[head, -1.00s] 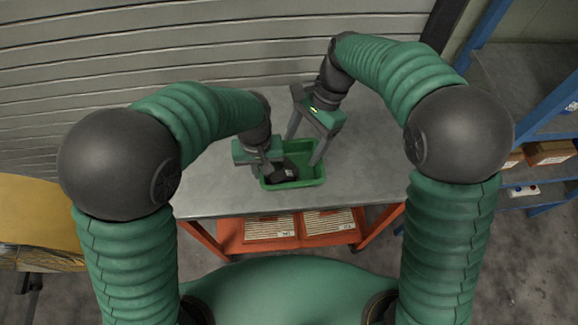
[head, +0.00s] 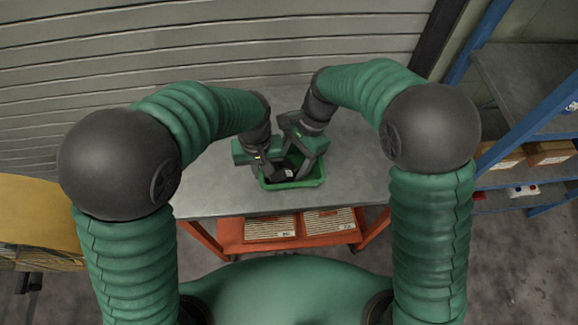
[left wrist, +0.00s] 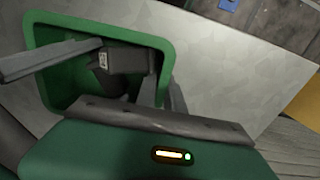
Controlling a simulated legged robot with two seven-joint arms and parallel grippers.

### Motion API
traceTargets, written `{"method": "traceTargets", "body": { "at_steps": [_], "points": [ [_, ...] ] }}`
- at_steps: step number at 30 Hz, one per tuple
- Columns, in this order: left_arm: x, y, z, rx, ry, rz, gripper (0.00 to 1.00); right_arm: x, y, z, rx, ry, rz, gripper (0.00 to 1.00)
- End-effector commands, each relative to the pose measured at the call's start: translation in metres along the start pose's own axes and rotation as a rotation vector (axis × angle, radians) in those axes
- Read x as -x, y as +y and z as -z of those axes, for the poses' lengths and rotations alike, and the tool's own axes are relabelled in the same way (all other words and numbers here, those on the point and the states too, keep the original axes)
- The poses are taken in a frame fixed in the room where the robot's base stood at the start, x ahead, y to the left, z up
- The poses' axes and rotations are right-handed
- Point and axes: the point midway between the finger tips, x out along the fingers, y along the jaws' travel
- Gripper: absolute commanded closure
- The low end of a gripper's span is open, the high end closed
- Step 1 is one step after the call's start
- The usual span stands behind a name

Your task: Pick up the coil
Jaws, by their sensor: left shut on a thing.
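A black coil with a small pale label (head: 289,173) lies inside a green bin (head: 315,181) on the grey table. In the left wrist view the coil (left wrist: 128,60) is dark and blocky, inside the bin (left wrist: 100,22). My left gripper (head: 264,176) is shut on the bin's wall at its left side; in its wrist view the fingers (left wrist: 164,94) straddle that wall. My right gripper (head: 292,168) is over the bin, its fingers apart, reaching down towards the coil. One long grey finger (left wrist: 50,62) shows beside the coil. The arms partly hide the coil.
The table top (head: 355,170) is clear to the right of the bin. An orange lower shelf (head: 285,232) holds pale boxes. A blue-framed rack (head: 520,130) stands at the right, a yellow-covered pallet (head: 35,220) at the left, and a shutter wall behind.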

Motion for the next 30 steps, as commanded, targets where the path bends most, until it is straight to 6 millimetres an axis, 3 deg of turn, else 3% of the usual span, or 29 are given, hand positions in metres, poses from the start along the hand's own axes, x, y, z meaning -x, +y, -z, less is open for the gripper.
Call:
{"method": "traceTargets", "body": {
  "at_steps": [3, 11, 14, 24, 30],
  "points": [
    [-0.001, -0.001, 0.0, 0.0, -0.001, 0.002, 1.0, 0.0, 0.0, 0.0, 0.0, 0.0, 0.001, 0.82],
    [-0.001, -0.001, 0.0, 0.0, -0.001, 0.002, 1.0, 0.005, -0.001, 0.002, 0.0, 0.001, 0.003, 0.82],
    [-0.001, -0.001, 0.0, 0.0, -0.001, 0.002, 1.0, 0.019, -0.001, 0.009, -0.001, 0.003, 0.005, 0.82],
    [-0.001, -0.002, -0.001, 0.0, -0.005, 0.004, 1.0, 0.098, 0.001, 0.075, -0.004, 0.005, 0.005, 0.82],
    [-0.001, -0.001, -0.002, -0.001, -0.004, 0.003, 1.0, 0.124, 0.002, 0.097, -0.001, 0.003, 0.003, 0.82]
  ]
}}
